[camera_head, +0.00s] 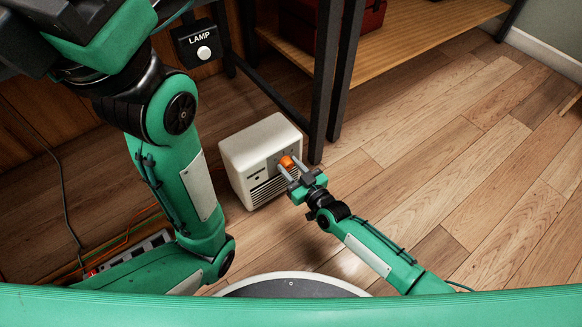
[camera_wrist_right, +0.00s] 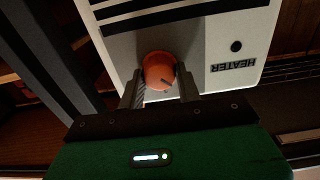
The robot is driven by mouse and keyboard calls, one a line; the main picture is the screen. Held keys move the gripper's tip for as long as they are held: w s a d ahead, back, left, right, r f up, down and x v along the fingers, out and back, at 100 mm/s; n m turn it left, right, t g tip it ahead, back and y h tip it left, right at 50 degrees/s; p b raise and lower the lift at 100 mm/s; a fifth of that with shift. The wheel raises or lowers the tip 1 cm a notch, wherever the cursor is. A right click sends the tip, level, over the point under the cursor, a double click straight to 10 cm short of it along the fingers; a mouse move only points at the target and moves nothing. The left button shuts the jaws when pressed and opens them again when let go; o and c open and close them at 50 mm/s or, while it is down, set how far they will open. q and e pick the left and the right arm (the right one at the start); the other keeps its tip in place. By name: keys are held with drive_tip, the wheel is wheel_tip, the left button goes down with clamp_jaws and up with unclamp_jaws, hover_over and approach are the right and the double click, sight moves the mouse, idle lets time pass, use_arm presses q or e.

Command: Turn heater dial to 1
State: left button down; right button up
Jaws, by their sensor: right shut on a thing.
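The heater (camera_head: 262,148) is a small cream box standing on the wooden floor in the head view. Its front carries dark vent slots and an orange dial (camera_head: 287,162). My right gripper (camera_head: 290,170) is at the heater's front with its two fingers shut on the dial. In the right wrist view the orange dial (camera_wrist_right: 159,71) sits between the fingertips (camera_wrist_right: 159,84), and a dark pointer line shows on its face. The heater's front (camera_wrist_right: 215,50) appears upside down there, with the HEATER label. Dial numbers are not readable. My left arm shows at the left, but its gripper is not visible.
A black-legged shelf (camera_head: 420,40) stands behind and right of the heater, with a dark leg close beside it. A LAMP switch box (camera_head: 198,44) is above left. A power strip (camera_head: 130,255) and cables lie at lower left. Floor at right is clear.

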drive_tip(key=m, duration=0.2)
drive_tip(key=shift+m, duration=0.4)
drive_tip(key=m, duration=0.3)
drive_tip(key=shift+d, duration=0.1)
drive_tip(key=shift+f+m, duration=0.1)
drive_tip(key=shift+m, duration=1.4)
drive_tip(key=o, duration=0.9)
drive_tip(key=shift+o, duration=0.2)
